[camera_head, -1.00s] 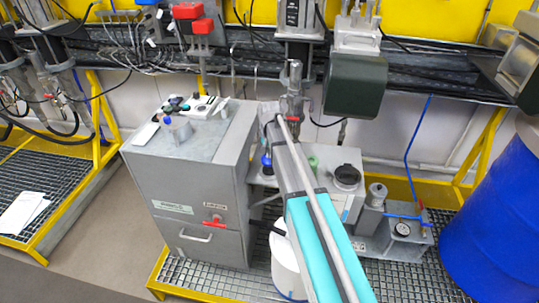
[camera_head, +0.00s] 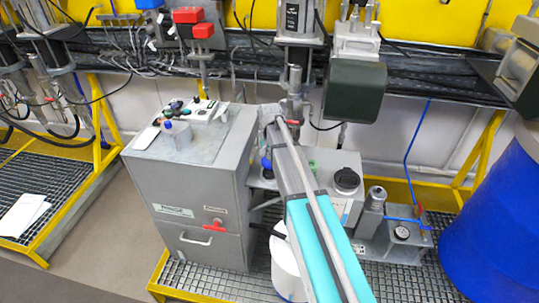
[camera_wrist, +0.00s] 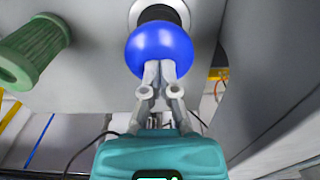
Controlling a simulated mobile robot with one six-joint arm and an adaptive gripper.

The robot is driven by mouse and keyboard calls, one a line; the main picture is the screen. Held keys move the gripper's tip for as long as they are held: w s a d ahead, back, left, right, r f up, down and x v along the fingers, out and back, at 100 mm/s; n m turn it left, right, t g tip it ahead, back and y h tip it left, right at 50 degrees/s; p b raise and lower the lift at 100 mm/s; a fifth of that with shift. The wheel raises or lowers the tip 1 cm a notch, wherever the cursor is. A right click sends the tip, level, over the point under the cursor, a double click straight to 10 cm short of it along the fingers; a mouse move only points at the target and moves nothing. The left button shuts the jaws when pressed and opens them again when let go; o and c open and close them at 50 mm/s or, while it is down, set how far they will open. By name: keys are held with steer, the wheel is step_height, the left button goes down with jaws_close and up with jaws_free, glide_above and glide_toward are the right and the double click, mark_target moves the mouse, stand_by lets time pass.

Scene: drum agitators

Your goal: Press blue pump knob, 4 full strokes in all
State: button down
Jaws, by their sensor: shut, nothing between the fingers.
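The blue pump knob (camera_wrist: 160,48) is a round glossy ball at the top middle of the wrist view, on a dark collar (camera_wrist: 160,14) in a pale round fitting. In the head view the blue knob (camera_head: 266,163) shows only in part, left of my arm. My gripper (camera_wrist: 160,68) is shut and empty. Its fingertips overlap the lower edge of the ball and appear at or very close to it; I cannot tell whether they press on it. My fingertips are hidden in the head view.
A green ribbed part (camera_wrist: 32,50) stands left of the knob in the wrist view. In the head view a grey cabinet (camera_head: 190,190) stands to the left, a dark green box (camera_head: 354,88) hangs above, and a blue drum (camera_head: 495,220) is at the right.

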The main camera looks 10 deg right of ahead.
steer(key=shift+r+p, duration=1.6)
steer(key=shift+r, duration=0.2)
steer(key=shift+f, duration=0.15)
steer(key=shift+f+b, duration=2.65)
steer(key=shift+b, duration=0.15)
steer(key=shift+r, duration=0.2)
steer(key=shift+r+p, duration=2.6)
steer(key=shift+p, duration=0.2)
steer(key=shift+f, duration=0.2)
